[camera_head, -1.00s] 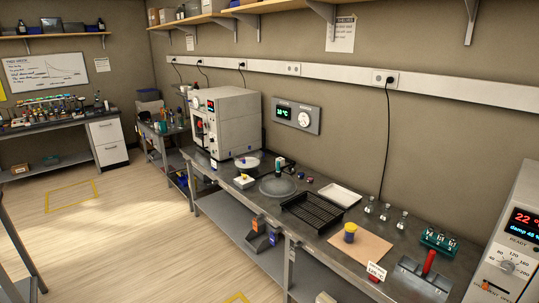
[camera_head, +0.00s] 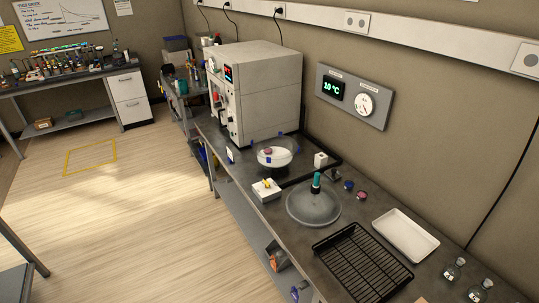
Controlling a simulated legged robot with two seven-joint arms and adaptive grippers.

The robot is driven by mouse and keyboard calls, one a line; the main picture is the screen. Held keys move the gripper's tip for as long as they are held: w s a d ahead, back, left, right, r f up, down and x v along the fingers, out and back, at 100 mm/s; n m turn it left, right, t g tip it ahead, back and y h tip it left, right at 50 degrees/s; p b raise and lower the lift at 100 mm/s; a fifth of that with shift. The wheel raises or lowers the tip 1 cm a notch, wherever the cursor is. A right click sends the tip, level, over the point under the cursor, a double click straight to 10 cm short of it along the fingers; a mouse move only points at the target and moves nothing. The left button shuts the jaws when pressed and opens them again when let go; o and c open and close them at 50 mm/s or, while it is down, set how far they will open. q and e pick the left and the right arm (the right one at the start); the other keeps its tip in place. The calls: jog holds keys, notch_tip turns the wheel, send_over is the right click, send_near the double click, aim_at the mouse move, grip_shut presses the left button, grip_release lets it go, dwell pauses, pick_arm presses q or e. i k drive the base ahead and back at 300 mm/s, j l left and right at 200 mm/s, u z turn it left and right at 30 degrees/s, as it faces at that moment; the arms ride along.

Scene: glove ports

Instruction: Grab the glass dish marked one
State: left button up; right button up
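A round glass dish (camera_head: 276,154) stands on the dark bench in front of the white oven-like machine. It has blue pieces at its rim and a pinkish thing and something white inside. I cannot read a mark "one" on either. Neither of my grippers is in view.
The white machine (camera_head: 262,95) stands behind the dish. A black wire rack (camera_head: 362,268), a white tray (camera_head: 405,235) and small flasks (camera_head: 453,270) are to the right. The wooden floor (camera_head: 110,220) is clear.

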aim_at(267, 150)
jog(key=z, duration=0.7)
jog(key=i+j+z, duration=0.3)
jog(key=j+z, duration=0.3)
jog(key=j, duration=0.2)
jog(key=i+j+z, duration=0.1)
jog(key=j+z, duration=0.2)
jog(key=j, duration=0.15)
jog(key=j+z, duration=0.3)
jog(key=j, duration=0.15)
